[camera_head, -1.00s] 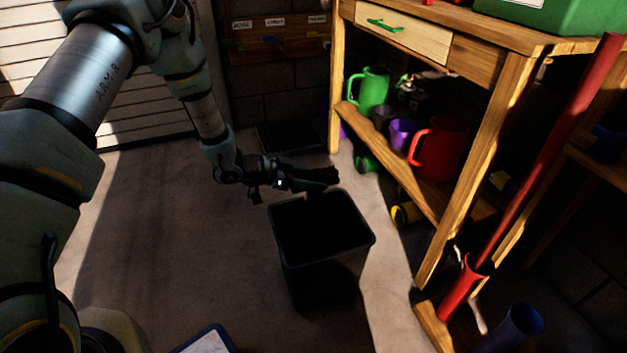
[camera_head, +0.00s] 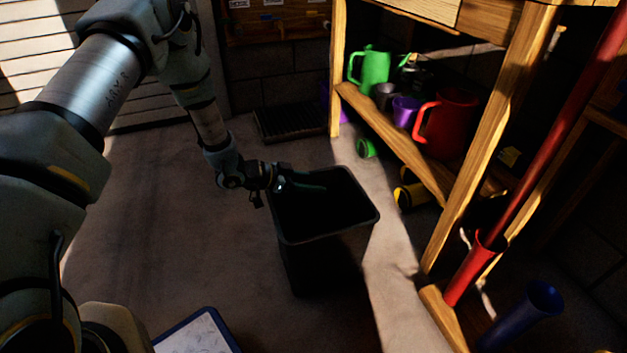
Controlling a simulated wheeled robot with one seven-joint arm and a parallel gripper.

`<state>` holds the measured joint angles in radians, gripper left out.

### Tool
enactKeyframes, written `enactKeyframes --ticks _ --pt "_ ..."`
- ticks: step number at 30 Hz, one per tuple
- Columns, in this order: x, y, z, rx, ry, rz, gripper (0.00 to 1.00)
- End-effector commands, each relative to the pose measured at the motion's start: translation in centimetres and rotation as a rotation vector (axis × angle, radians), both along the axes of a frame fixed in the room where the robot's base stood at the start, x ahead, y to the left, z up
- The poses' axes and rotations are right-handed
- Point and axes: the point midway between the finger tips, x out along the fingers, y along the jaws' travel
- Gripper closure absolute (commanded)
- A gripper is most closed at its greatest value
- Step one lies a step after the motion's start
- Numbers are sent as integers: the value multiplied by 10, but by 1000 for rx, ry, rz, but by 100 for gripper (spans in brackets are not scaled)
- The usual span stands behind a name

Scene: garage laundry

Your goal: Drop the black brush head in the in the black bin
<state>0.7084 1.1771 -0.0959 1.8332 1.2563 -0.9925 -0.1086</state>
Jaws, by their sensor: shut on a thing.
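The black bin (camera_head: 327,238) stands upright on the floor in the middle of the view, with its open top facing up and a dark interior. My gripper (camera_head: 310,187) reaches in from the left over the far left part of the bin's opening, at about rim level. It is shut on the black brush head, which is very hard to make out against the dark inside of the bin. I cannot tell how far the brush head hangs below the rim.
A wooden workbench (camera_head: 446,225) stands to the right, with a green watering can (camera_head: 373,68) and red jug (camera_head: 447,125) on its lower shelf. A red tube (camera_head: 475,268) and blue tube (camera_head: 520,312) are at lower right. Floor left of the bin is clear.

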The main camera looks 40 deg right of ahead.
Motion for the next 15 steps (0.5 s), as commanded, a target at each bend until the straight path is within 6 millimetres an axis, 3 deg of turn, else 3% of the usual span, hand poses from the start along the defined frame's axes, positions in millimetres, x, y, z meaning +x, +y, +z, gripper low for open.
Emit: enactKeyframes --ticks 8,9,15 --pt "0 0 -2 -1 0 0 100" --pt "0 0 -2 -1 0 0 49" --pt "0 0 -2 0 0 0 27"
